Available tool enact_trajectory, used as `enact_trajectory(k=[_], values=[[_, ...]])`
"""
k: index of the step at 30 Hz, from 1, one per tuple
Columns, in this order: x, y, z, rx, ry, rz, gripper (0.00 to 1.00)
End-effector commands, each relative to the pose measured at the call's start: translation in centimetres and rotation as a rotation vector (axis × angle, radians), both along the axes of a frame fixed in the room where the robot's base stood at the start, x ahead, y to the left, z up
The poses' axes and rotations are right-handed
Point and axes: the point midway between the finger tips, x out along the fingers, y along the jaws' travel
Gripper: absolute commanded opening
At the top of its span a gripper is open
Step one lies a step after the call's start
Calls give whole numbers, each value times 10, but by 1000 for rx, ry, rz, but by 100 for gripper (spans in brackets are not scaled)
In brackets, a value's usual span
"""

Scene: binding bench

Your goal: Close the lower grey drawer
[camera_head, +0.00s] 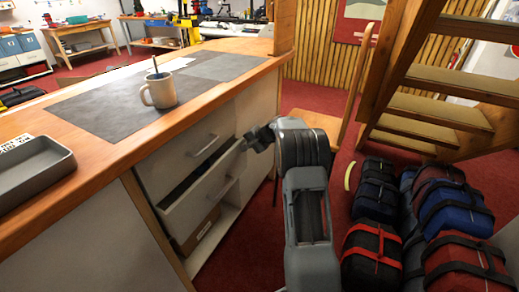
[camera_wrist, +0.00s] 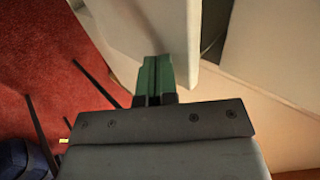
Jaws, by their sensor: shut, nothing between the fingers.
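The lower grey drawer (camera_head: 203,196) is partly pulled out of the bench in the head view; a dark gap shows behind its front's top edge. Its handle (camera_head: 223,188) is on the front. My gripper (camera_head: 247,143) is near the drawer's far right end, with the fingertips small and hard to see there. In the wrist view my gripper's green fingers (camera_wrist: 155,78) are together and empty, close to the pale edge of the drawer front (camera_wrist: 160,28). I cannot tell whether they touch it.
The upper drawer (camera_head: 185,150) is closed. A cardboard box (camera_head: 202,230) lies on the shelf below. A mug (camera_head: 160,91) and a grey tray (camera_head: 32,170) stand on the bench top. Several bags (camera_head: 372,255) lie right of my arm, near wooden stairs (camera_head: 425,110).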

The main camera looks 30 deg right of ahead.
Motion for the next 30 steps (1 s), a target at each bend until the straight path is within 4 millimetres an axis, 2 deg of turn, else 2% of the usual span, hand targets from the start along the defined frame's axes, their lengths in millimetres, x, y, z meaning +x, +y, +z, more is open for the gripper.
enact_trajectory(k=[3, 9, 30], values=[[13, 14, 0, 0, 0, 5, 0], [24, 26, 0, 0, 0, 3, 0], [30, 36, 1, 2, -7, 7, 0]])
